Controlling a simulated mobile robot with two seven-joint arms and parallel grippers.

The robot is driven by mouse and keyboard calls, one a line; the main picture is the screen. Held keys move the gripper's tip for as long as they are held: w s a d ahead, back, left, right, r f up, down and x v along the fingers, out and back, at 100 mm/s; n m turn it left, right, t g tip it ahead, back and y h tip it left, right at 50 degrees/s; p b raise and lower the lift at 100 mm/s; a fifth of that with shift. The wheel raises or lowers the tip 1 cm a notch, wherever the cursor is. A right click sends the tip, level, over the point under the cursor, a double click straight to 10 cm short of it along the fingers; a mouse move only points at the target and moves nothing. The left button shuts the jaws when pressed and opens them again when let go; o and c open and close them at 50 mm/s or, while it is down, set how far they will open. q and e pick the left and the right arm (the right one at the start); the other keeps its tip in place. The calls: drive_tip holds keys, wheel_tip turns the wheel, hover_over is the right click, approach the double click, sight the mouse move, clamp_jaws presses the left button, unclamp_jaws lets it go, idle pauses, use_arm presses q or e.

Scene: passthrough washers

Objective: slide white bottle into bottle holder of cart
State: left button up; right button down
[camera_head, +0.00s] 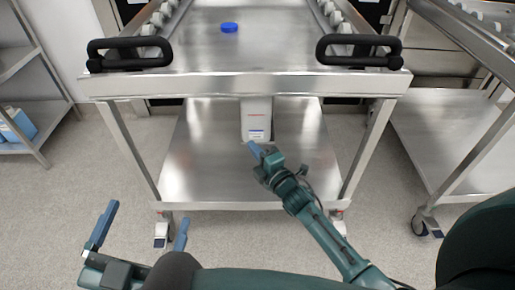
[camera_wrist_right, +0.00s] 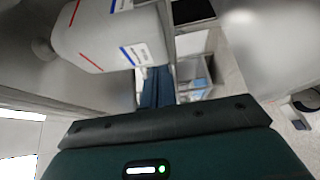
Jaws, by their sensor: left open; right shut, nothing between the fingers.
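The white bottle (camera_head: 256,118), with a red line and a blue-marked label, is below the cart's upper deck (camera_head: 250,52). Its top is hidden behind the deck's front edge. In the right wrist view the bottle (camera_wrist_right: 105,38) fills the upper left, beside the fingers. My right gripper (camera_head: 253,148) is shut and empty, just in front of the bottle's lower part; I cannot tell whether it touches. Its closed fingers show in the wrist view (camera_wrist_right: 157,86). My left gripper (camera_head: 146,226) is open and empty at the lower left, away from the cart. I cannot make out the bottle holder.
The cart has a wide, mostly bare lower shelf (camera_head: 205,165) and black handles (camera_head: 130,54) and (camera_head: 358,51). A blue round cap (camera_head: 229,27) lies on its deck. Another steel cart (camera_head: 450,130) stands at right, a rack with blue containers (camera_head: 17,125) at left.

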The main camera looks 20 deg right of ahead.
drive_tip(key=shift+w+d, duration=0.1)
drive_tip(key=shift+w, duration=0.1)
idle(0.3)
drive_tip(key=shift+w+d, duration=0.3)
drive_tip(key=shift+w, duration=0.25)
drive_tip(key=shift+w+d, duration=0.25)
drive_tip(key=shift+w, duration=0.25)
